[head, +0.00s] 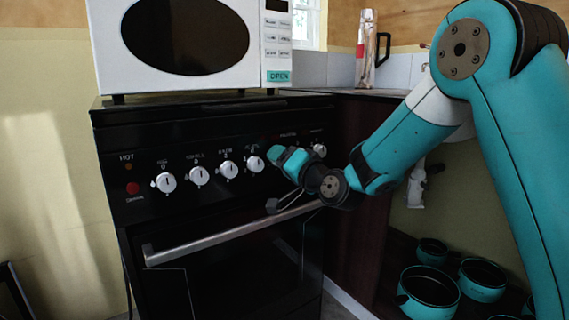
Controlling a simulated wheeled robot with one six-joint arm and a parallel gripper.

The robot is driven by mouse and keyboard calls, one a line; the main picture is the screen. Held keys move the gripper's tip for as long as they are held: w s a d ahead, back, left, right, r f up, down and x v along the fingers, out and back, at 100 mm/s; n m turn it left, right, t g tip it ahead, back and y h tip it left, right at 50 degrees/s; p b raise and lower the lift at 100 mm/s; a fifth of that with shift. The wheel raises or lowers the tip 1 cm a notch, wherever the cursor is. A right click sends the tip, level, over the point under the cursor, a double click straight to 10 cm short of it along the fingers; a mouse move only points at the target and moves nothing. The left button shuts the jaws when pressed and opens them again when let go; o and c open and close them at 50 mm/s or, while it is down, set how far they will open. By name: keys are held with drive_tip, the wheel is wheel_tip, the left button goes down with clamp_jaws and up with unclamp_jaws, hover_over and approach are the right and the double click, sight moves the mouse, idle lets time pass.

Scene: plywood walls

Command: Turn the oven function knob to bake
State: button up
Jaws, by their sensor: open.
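The black oven (210,255) stands in the middle of the head view, with a row of white knobs along its front panel. From left they include a first knob (166,182), a second (199,175), a third (228,169) and a fourth (255,163). Another knob (319,150) shows at the right end. The small labels are too blurred to tell which is the function knob. My gripper (275,180) is open in front of the panel's right part, just right of the fourth knob. It hides part of the panel; contact cannot be told.
A metal oven handle (235,236) runs below the knobs, close under my gripper. A white microwave (190,45) sits on top. A bottle-like object (365,50) stands on the counter at right. Several pots (430,290) stand on the lower right shelf.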

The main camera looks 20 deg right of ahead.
drive_tip(key=shift+s+d, duration=0.1)
drive_tip(key=b+v, duration=0.7)
drive_tip(key=v, duration=1)
drive_tip(key=shift+b, duration=0.35)
